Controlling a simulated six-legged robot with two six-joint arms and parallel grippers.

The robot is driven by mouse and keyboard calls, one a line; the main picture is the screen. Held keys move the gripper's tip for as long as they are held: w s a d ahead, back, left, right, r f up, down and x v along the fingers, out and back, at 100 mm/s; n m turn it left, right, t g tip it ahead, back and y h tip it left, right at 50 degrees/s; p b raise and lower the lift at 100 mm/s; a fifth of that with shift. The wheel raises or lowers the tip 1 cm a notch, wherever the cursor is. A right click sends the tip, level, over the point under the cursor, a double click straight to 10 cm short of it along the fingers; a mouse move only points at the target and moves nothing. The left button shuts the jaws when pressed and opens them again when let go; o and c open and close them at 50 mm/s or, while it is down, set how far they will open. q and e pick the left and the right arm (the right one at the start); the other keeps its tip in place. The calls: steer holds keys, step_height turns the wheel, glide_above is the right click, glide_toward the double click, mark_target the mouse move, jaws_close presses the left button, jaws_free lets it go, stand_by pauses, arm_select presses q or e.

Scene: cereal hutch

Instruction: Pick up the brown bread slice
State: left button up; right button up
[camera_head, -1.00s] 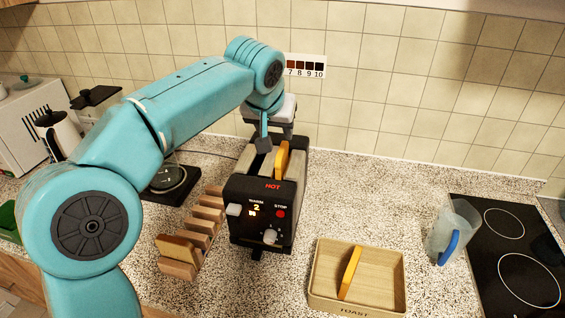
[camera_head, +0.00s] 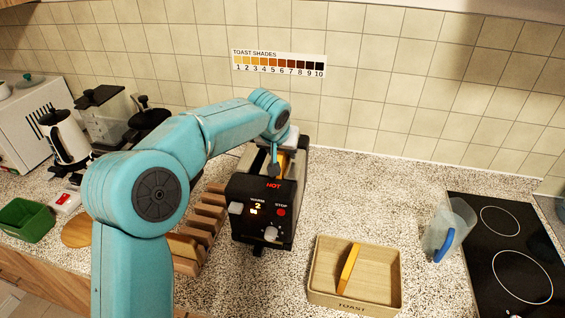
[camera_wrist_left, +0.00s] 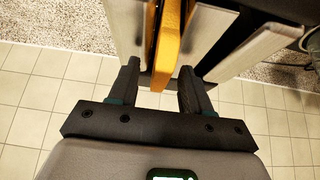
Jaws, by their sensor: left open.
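A golden-brown bread slice (camera_head: 284,158) stands upright in a slot of the black toaster (camera_head: 262,195). In the wrist view the slice (camera_wrist_left: 167,45) shows as an orange-brown edge between metal slot walls. My left gripper (camera_head: 276,165) is over the toaster, and its jaws (camera_wrist_left: 160,80) are open. Its fingers are on either side of the slice's near end; I cannot tell whether either touches it. Another golden slice (camera_head: 349,268) stands in the wooden TOAST tray (camera_head: 325,290). A tan slice (camera_head: 186,248) is in the wooden rack (camera_head: 207,223). My right gripper is out of view.
The toaster's front shows HOT and a 2. A clear jug (camera_head: 449,230) with a blue handle stands beside the black hob (camera_head: 510,250) at right. A green bin (camera_head: 27,220) is at left.

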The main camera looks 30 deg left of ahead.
arm_select(q)
steer(key=shift+w+f, duration=0.1)
steer(key=shift+w, duration=0.05)
steer(key=c, duration=0.8)
steer(key=shift+w+a+f, duration=0.1)
steer(key=shift+w+a, duration=0.05)
jaws_close()
steer(key=shift+s+r, duration=0.25)
steer(key=shift+w+r, duration=0.2)
steer(key=shift+r, duration=0.2)
step_height(320, 180, up, 19)
steer(key=p, duration=0.5)
